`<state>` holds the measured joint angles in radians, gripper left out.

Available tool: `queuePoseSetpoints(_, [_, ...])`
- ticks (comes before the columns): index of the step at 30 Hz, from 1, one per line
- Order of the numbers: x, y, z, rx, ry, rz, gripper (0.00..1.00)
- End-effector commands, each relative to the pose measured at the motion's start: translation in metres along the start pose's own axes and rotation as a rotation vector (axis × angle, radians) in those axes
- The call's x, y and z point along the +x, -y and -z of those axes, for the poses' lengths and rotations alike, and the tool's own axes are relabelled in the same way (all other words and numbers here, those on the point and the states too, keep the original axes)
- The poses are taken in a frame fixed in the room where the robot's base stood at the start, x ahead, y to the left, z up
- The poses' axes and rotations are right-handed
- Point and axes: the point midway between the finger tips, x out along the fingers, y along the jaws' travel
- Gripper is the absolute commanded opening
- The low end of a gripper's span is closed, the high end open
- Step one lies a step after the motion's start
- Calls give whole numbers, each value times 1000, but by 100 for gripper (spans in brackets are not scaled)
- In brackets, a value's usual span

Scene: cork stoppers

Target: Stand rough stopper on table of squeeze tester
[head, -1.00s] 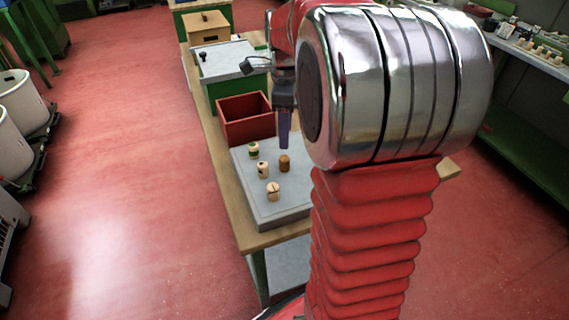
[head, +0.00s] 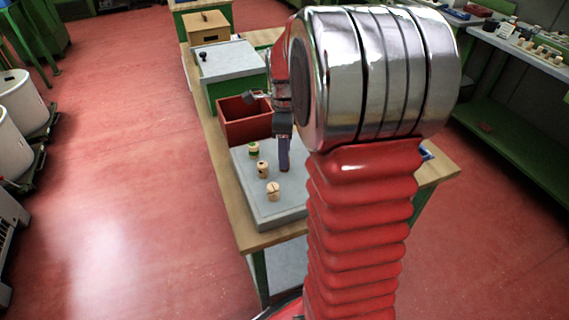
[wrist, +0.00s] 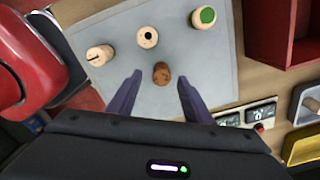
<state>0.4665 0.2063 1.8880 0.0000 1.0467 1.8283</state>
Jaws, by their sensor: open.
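The darker brown, rough-looking stopper (wrist: 161,73) stands on the grey slab (wrist: 205,75) in the wrist view. My gripper (wrist: 159,77) is open, with one finger on each side of this stopper; I cannot tell whether either finger touches it. In the head view my gripper (head: 284,167) points down over the slab (head: 280,212) and hides the brown stopper. I cannot clearly make out the squeeze tester; small panels with dark displays (wrist: 262,113) show at the right of the wrist view.
Three paler stoppers share the slab: one green-topped (head: 253,149), one with a dark hole (head: 263,170), one with a dark slit (head: 273,191). A red open bin (head: 245,118) stands behind the slab. A yellow tray (wrist: 305,146) lies at the wrist view's right.

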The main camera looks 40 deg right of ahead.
Motion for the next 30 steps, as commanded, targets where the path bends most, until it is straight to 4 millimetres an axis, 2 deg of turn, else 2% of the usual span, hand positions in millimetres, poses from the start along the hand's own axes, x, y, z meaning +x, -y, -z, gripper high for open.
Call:
queuePoseSetpoints(6, [30,2,-2,0,-1,-4,46])
queuePoseSetpoints(9, [39,2,-2,0,-1,-2,46])
queuePoseSetpoints(27, [42,3,-2,1,0,-1,46])
queuePoseSetpoints(30, [42,3,-2,1,0,0,39])
